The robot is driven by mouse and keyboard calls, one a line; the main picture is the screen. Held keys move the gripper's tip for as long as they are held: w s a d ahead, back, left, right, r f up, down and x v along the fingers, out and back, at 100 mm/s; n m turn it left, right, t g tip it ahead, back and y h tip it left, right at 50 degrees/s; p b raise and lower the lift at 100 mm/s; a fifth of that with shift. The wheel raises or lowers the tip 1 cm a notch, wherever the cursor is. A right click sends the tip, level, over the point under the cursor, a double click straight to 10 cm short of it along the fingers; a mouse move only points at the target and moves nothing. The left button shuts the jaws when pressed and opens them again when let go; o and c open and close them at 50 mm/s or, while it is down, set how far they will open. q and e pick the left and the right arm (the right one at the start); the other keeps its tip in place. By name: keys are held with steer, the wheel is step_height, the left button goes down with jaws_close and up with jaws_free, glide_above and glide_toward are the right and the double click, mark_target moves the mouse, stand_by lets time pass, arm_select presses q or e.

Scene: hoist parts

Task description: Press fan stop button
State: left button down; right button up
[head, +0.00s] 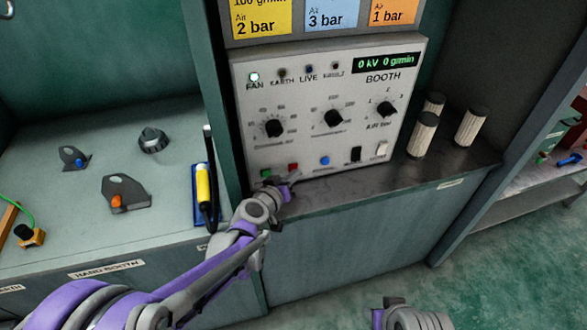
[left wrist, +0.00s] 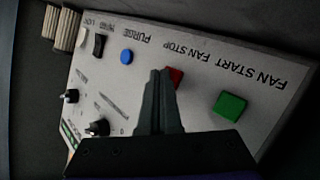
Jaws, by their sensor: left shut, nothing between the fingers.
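The white control panel (head: 325,105) shows in the head view with the fan stop button, a red square (head: 293,167), low on its left side. The green fan start button (head: 266,173) is to its left. My left gripper (head: 285,180) is shut and empty, just in front of the red button. In the left wrist view, the closed fingertips (left wrist: 160,74) overlap the edge of the red button (left wrist: 175,76), beside the FAN STOP label; I cannot tell whether they touch it. The green button (left wrist: 229,105) is clear of the fingers. The FAN lamp (head: 254,77) glows.
A blue purge button (head: 325,160) and dark and pale switches sit right of the red button. Ribbed cylinders (head: 423,133) stand on the dark ledge at right. A yellow-handled tool (head: 204,187) stands on the left bench, near my left arm.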

arm_select(q)
steer(key=shift+s+d, duration=0.2)
steer(key=shift+s, duration=0.35)
steer(key=shift+s+d, duration=0.25)
steer(key=shift+s, duration=0.55)
steer(key=shift+s+d, duration=0.25)
steer(key=shift+s, duration=0.55)
steer(key=shift+s+d, duration=0.25)
steer(key=shift+s, duration=0.55)
steer(key=s+a+r+g+y+p, duration=0.1)
steer(key=s+a+g+y+p, duration=0.1)
steer(key=s+a, duration=0.3)
steer(key=s+a+r+g+y+p, duration=0.2)
steer(key=s+a, duration=0.4)
steer(key=s, duration=0.7)
steer(key=s+a+r+g+y+p, duration=0.1)
steer(key=s+a+g+y+p, duration=0.1)
steer(key=s+a, duration=0.4)
steer(key=s+g+p, duration=0.1)
steer(key=s+p, duration=0.1)
steer(key=shift+s+a+r+g+p, duration=0.2)
steer(key=shift+s+r+g+p, duration=0.1)
steer(key=shift+s+g, duration=0.1)
